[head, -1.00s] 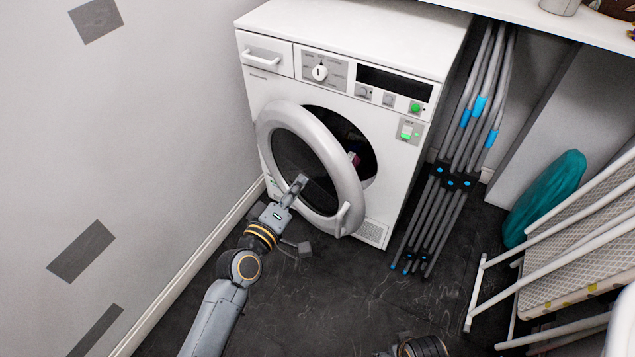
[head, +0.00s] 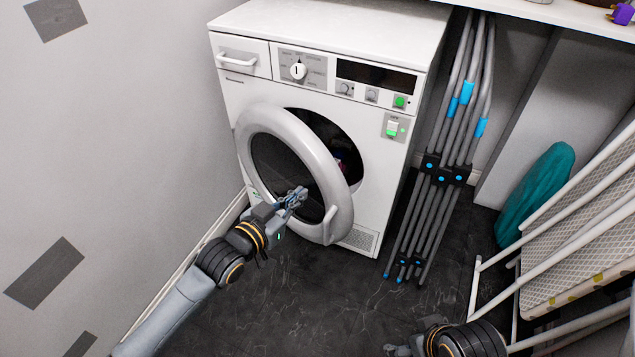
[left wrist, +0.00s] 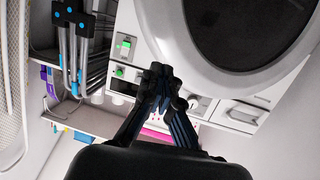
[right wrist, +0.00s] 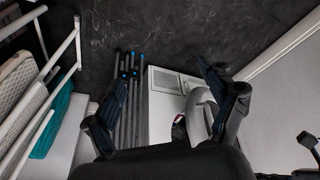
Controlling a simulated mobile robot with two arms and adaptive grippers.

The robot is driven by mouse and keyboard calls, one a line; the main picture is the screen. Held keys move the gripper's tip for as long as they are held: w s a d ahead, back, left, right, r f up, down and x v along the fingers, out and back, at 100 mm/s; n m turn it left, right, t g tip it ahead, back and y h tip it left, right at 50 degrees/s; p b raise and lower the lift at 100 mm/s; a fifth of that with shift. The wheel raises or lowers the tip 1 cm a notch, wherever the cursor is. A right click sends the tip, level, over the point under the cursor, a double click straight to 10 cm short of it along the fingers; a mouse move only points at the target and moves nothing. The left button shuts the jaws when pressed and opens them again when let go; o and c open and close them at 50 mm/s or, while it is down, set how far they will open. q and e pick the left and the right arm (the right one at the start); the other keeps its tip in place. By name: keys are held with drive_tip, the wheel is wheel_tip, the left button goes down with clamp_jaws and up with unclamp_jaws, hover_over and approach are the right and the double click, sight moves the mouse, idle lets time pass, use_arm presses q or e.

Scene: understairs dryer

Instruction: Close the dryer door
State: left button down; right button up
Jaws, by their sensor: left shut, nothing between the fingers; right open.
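The white dryer (head: 385,150) stands against the back wall. Its round door (head: 323,170), a grey ring with dark glass, is partly open, with a gap at its right side where the dark drum opening (head: 345,140) shows. My left gripper (head: 298,194) is shut and empty, in front of the door's lower middle; I cannot tell if it touches. In the left wrist view, the shut fingers (left wrist: 160,85) point toward the dryer front, with the door ring (left wrist: 215,75) close by. My right gripper (right wrist: 165,100) is open and empty in the right wrist view, with the door ring (right wrist: 200,112) between its fingers in the picture, at unclear distance.
A folded grey drying rack (head: 440,170) with blue parts leans right of the dryer. A teal item (head: 535,195) and a white-framed ironing board (head: 580,250) stand further right. The grey wall (head: 100,150) bounds the left. Dark floor (head: 340,300) in front is clear.

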sight(324, 174)
use_arm(q)
drive_tip(key=b+x, duration=0.2)
drive_tip(key=x, duration=0.5)
drive_tip(key=shift+w+d, duration=0.15)
drive_tip(key=shift+w, duration=0.1)
drive_tip(key=shift+w+d+f, duration=0.1)
drive_tip(key=shift+w+d, duration=0.1)
drive_tip(key=shift+d, duration=0.05)
use_arm(e)
drive_tip(key=w+a+r+t, duration=0.1)
drive_tip(key=w+r+t, duration=0.1)
drive_tip(key=w, duration=0.3)
drive_tip(key=w+a+r+t+y, duration=0.1)
drive_tip(key=w+a+t, duration=0.1)
drive_tip(key=w+t, duration=0.2)
drive_tip(key=shift+w+a+r+y, duration=0.2)
drive_tip(key=shift+w+r+y, duration=0.15)
drive_tip(key=shift+w, duration=0.4)
use_arm(q)
drive_tip(key=shift+w, duration=0.1)
